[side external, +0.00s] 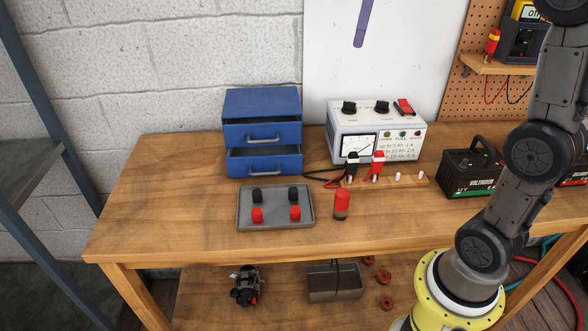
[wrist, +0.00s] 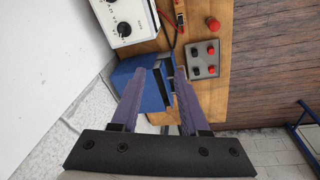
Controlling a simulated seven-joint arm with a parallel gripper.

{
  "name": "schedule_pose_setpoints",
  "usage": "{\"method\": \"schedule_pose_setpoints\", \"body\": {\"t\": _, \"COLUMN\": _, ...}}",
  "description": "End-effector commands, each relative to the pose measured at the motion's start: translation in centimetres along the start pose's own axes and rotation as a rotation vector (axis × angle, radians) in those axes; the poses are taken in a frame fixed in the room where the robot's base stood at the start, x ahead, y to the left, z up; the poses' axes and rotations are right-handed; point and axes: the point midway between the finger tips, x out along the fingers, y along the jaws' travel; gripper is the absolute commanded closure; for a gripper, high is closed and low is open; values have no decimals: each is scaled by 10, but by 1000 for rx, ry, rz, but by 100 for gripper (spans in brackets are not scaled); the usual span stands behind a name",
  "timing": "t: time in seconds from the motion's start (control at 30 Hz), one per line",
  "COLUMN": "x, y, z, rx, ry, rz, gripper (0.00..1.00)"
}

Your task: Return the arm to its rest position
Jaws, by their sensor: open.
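My gripper (wrist: 160,76) is open in the wrist view. Its two purple fingers stand apart with nothing held between them. It is above the blue drawer cabinet (wrist: 150,88), which shows beyond and between the fingers. In the side external view, one purple finger (side external: 362,22) hangs down at the top edge, in front of the white board and well above the bench. The rest of the gripper is out of that frame. My arm comes down the right side.
The wooden bench (side external: 190,215) holds the blue cabinet (side external: 262,106), a grey tray (side external: 275,222) with red and black caps, a red-topped cylinder (side external: 342,203), a white meter box (side external: 375,128) with leads and a black battery (side external: 469,170). The bench's left part is clear.

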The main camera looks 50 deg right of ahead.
Motion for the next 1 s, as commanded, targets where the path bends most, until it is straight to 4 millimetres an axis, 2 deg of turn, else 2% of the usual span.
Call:
{"method": "schedule_pose_setpoints", "body": {"t": 0.03, "x": -7, "y": -23, "z": 9, "rx": -11, "ry": 24, "rz": 13, "gripper": 55}}
{"method": "schedule_pose_setpoints", "body": {"t": 0.13, "x": -9, "y": -60, "z": 28, "rx": -7, "ry": 69, "rz": 33, "gripper": 55}}
{"method": "schedule_pose_setpoints", "body": {"t": 0.23, "x": -2, "y": -93, "z": 50, "rx": 12, "ry": 115, "rz": 47, "gripper": 55}}
{"method": "schedule_pose_setpoints", "body": {"t": 0.37, "x": 18, "y": -129, "z": 78, "rx": 55, "ry": 175, "rz": 58, "gripper": 55}}
{"method": "schedule_pose_setpoints", "body": {"t": 0.5, "x": 51, "y": -160, "z": 110, "rx": 124, "ry": 236, "rz": 57, "gripper": 55}}
{"method": "schedule_pose_setpoints", "body": {"t": 0.7, "x": 106, "y": -186, "z": 142, "rx": 266, "ry": 288, "rz": 40, "gripper": 55}}
{"method": "schedule_pose_setpoints", "body": {"t": 0.8, "x": 129, "y": -190, "z": 148, "rx": 348, "ry": 290, "rz": 29, "gripper": 55}}
{"method": "schedule_pose_setpoints", "body": {"t": 0.87, "x": 135, "y": -190, "z": 146, "rx": 397, "ry": 305, "rz": 26, "gripper": 55}}
{"method": "schedule_pose_setpoints", "body": {"t": 1.0, "x": 131, "y": -186, "z": 140, "rx": 447, "ry": 335, "rz": 25, "gripper": 55}}
